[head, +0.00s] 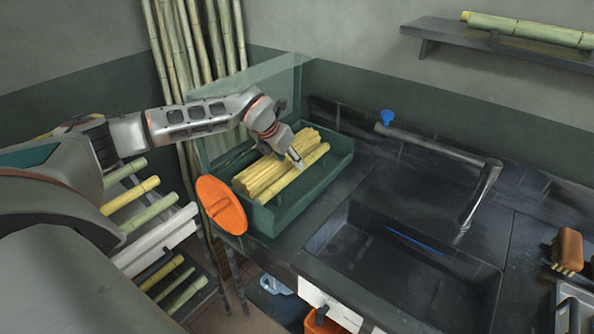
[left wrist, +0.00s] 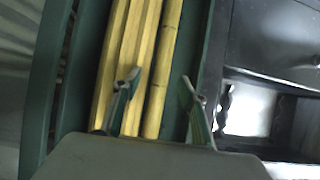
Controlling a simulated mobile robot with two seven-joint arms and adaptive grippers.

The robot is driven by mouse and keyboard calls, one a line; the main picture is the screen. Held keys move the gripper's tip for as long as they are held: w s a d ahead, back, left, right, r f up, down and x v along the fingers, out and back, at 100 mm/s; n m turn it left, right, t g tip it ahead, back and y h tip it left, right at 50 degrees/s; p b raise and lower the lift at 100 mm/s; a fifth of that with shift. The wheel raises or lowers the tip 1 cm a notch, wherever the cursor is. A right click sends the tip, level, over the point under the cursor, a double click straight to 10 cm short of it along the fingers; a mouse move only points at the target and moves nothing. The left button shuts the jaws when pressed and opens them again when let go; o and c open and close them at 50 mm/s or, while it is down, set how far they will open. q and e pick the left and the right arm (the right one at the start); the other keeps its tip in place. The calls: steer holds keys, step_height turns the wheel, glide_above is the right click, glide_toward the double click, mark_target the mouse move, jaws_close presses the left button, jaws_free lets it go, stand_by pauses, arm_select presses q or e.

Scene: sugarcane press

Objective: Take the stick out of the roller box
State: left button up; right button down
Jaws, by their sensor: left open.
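Several yellow sugarcane sticks lie side by side in the green roller box (head: 270,219) on the counter. The outermost stick (head: 305,174) lies along the right side of the bundle. In the left wrist view this stick (left wrist: 163,70) runs between my fingers' lines, closer to the left finger. My left gripper (head: 296,158) is over the box at the sticks; in its wrist view the gripper (left wrist: 160,95) is open, with the left finger over the neighbouring sticks and the right finger near the box's right wall. Contact cannot be told. My right gripper is not in view.
An orange round disc (head: 221,205) stands at the box's left end. A black sink (head: 400,265) with a tap (head: 487,185) lies to the right. A clear panel rises behind the box. Tall canes (head: 200,45) lean on the wall; a shelf (head: 490,42) holds more cane. A brush (head: 567,250) sits far right.

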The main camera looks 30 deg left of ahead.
mark_target(295, 168)
arm_select(q)
steer(key=x, duration=0.5)
steer(key=shift+d+f, duration=0.15)
steer(key=shift+f, duration=0.05)
steer(key=shift+r, duration=0.1)
jaws_close()
